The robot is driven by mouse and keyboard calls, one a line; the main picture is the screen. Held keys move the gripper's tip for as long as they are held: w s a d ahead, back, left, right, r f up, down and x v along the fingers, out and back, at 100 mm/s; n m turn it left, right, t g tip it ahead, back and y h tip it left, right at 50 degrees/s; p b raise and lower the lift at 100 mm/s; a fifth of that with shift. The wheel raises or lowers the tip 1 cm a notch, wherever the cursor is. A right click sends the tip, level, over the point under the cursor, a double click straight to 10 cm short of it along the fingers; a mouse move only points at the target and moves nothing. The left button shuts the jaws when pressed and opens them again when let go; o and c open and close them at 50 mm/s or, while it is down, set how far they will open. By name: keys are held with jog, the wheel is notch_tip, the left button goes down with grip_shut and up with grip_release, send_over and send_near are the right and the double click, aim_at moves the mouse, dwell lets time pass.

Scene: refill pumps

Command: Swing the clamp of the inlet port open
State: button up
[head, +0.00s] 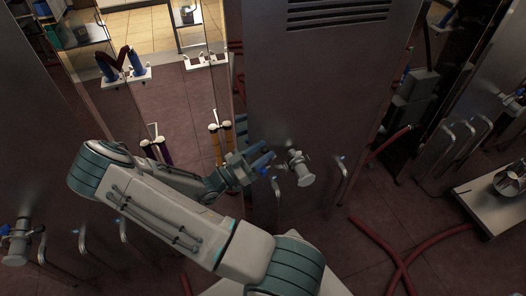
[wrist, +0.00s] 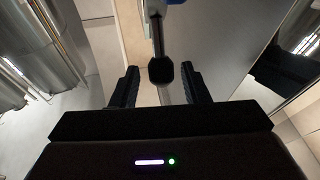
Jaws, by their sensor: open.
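The inlet port (head: 300,170) is a grey metal flanged stub on the front of the tall steel cabinet, with a small blue part (head: 264,170) beside it on the left. My gripper (head: 262,157) is just left of the port, close to the blue part. In the wrist view a black knob (wrist: 161,71) on a grey rod (wrist: 158,36) lies between my two dark fingers (wrist: 160,88), with a gap on both sides. Whether the knob belongs to the port's clamp, and how the clamp stands, I cannot tell.
The steel cabinet (head: 312,80) stands behind the port. A bent metal handle (head: 341,180) is to the port's right. Red hoses (head: 385,240) lie on the floor at the right, near a low metal bench (head: 490,200). Another grey port (head: 17,243) is at the far left.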

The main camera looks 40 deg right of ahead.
jog(key=b+v, duration=0.1)
jog(key=v, duration=1.2)
jog(key=shift+a+b, duration=0.25)
jog(key=shift+b, duration=0.15)
jog(key=shift+f, duration=0.1)
